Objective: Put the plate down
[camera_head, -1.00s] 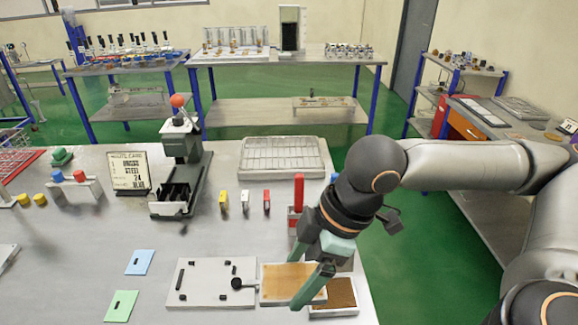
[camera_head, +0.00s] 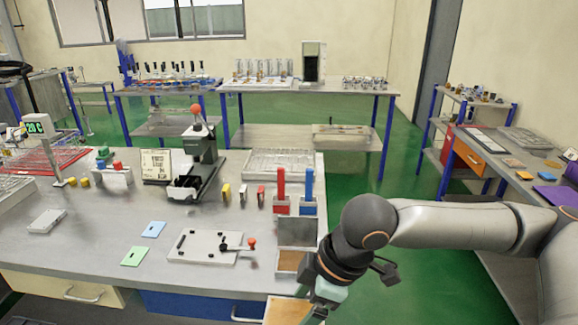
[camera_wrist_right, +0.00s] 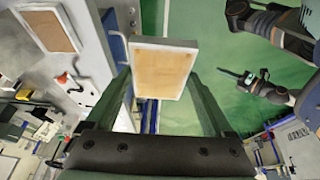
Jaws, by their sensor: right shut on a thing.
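The plate (camera_head: 287,311) is tan with a pale rim. My right gripper (camera_head: 318,306) is shut on its edge and holds it off the table's front right corner in the head view. In the right wrist view the plate (camera_wrist_right: 163,72) shows between the fingers, its tan face toward the camera, with the floor behind it. My left arm is outside the head view. A dark gripper that seems to be my left one (camera_wrist_right: 246,80) shows small at the right of the right wrist view; its opening is unclear.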

